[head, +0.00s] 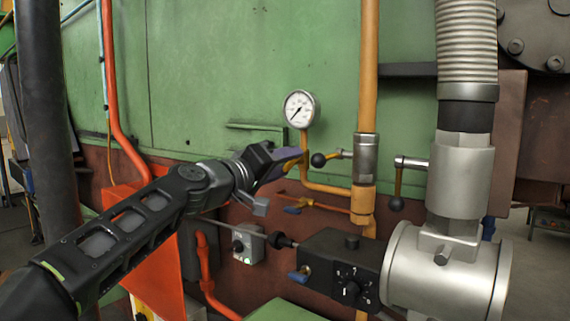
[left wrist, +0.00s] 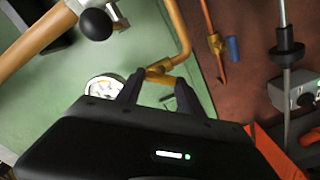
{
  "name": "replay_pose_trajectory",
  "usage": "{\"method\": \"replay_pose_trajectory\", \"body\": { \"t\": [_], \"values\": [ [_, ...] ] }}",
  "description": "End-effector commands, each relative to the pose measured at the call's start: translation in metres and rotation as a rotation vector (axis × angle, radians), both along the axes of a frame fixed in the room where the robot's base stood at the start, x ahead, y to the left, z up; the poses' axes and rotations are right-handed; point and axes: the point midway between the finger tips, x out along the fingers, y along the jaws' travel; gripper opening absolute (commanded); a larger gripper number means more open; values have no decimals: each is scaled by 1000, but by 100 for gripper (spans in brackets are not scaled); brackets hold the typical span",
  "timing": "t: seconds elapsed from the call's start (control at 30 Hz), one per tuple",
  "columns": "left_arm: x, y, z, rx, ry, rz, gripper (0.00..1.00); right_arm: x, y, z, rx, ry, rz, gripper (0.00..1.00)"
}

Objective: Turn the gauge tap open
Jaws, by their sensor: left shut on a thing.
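The round white gauge (head: 300,108) stands on a thin ochre pipe (head: 325,188) against the green wall, and it also shows in the left wrist view (left wrist: 104,86). The gauge tap (left wrist: 158,70) is a small brass body on that pipe, just below the gauge. My left gripper (head: 287,160) reaches in from the left and is shut on the tap. In the left wrist view its fingers (left wrist: 158,84) stand either side of the brass part. The tap's handle is largely hidden between the fingers, so its angle is unclear. My right gripper is not in view.
A black ball-ended lever (head: 318,160) is close to the right of my left gripper. A blue-handled tap (head: 292,210) is just below.

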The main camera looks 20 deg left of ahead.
Motion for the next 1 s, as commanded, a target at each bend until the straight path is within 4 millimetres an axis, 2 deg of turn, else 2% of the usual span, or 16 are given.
{"method": "replay_pose_trajectory", "body": {
  "t": [0.6,1.0],
  "values": [
    [0,1,-2,-511,203,0,3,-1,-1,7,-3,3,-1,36],
    [0,1,-3,-650,257,1,3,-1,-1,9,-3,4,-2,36]
  ]
}}
